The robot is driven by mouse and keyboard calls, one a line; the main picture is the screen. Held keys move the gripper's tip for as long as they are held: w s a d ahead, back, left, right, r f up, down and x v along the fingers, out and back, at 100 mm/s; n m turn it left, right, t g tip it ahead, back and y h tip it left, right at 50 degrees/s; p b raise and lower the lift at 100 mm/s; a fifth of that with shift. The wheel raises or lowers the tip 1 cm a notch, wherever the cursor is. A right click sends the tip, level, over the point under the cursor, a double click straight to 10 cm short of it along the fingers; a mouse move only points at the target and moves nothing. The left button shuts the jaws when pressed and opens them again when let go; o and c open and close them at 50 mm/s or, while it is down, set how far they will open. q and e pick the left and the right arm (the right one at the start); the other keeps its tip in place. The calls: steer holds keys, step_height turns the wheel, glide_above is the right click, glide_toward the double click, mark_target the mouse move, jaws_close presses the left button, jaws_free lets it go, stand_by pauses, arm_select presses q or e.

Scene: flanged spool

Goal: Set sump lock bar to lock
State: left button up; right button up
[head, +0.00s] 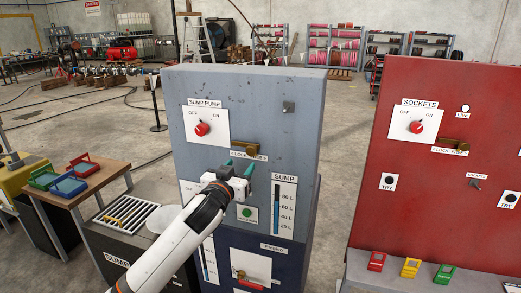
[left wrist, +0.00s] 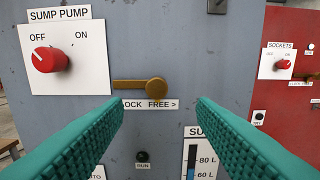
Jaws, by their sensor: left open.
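The sump lock bar (head: 245,149) is a brass-coloured bar on the grey sump panel, below and right of the SUMP PUMP switch (head: 201,129). In the left wrist view the bar (left wrist: 128,84) lies level, with its round knob (left wrist: 156,86) at the right end, toward FREE on the LOCK FREE label (left wrist: 150,104). The red switch knob (left wrist: 45,59) points toward OFF. My left gripper (head: 238,168) is open, with green fingers just below the bar in the head view. In the left wrist view (left wrist: 160,102) the knob shows between the fingertips, with nothing held. My right gripper is out of view.
A sump level gauge (head: 284,206) and a green RUN button (head: 247,212) sit below on the panel. A red SOCKETS cabinet (head: 440,200) stands to the right with its own brass bar (head: 456,142). A table with coloured trays (head: 70,186) stands left.

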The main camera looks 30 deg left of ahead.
mark_target(250, 152)
arm_select(q)
steer(key=p+x, duration=0.3)
steer(key=x, duration=0.9)
steer(key=shift+a+f, duration=0.15)
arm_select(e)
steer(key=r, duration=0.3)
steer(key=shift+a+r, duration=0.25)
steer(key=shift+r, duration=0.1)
arm_select(q)
steer(key=shift+s+a, duration=0.1)
jaws_close()
